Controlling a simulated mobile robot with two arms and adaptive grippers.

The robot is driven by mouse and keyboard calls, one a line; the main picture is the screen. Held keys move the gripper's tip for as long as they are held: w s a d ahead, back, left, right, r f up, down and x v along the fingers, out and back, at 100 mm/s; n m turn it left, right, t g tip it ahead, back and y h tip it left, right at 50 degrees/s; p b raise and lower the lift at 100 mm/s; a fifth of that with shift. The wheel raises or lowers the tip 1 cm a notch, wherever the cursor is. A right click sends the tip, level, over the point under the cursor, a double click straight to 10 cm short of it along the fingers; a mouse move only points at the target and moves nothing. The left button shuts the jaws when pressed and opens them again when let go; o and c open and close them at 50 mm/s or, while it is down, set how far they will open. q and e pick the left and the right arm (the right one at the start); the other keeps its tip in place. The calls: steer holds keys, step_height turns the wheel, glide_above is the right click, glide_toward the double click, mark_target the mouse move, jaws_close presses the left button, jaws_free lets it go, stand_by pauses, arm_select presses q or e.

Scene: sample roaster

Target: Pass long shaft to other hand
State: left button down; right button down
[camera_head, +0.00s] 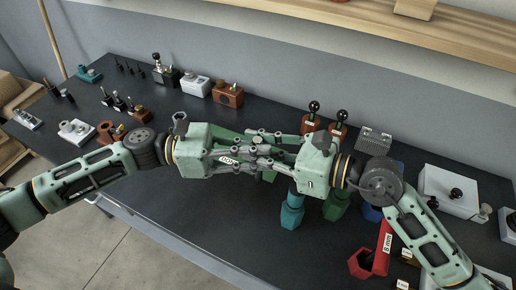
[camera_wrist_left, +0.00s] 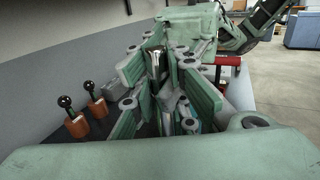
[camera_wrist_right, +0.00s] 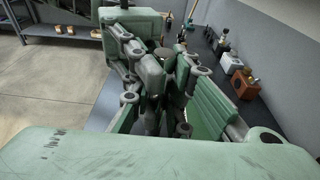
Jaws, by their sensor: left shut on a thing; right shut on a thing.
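My left gripper (camera_head: 248,152) and my right gripper (camera_head: 270,150) meet face to face above the bench, with their fingers interleaved. Both are shut on the long shaft, which is mostly hidden by the fingers. In the left wrist view a shiny metal part of the shaft (camera_wrist_left: 157,64) shows between the fingers of both grippers. In the right wrist view the crowded fingers hide most of the shaft, and I cannot make out its ends. The left arm comes in from the left and the right arm from the right.
Below the right gripper stand a teal block (camera_head: 292,212) and a green block (camera_head: 337,206). Two brown blocks with black knobs (camera_head: 311,121) stand behind. A red bin (camera_head: 374,255) is at front right. Small fixtures line the back left. The bench front left of centre is clear.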

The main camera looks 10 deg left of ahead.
arm_select(q)
steer(key=c, duration=1.6)
jaws_free()
steer(key=shift+a, duration=0.1)
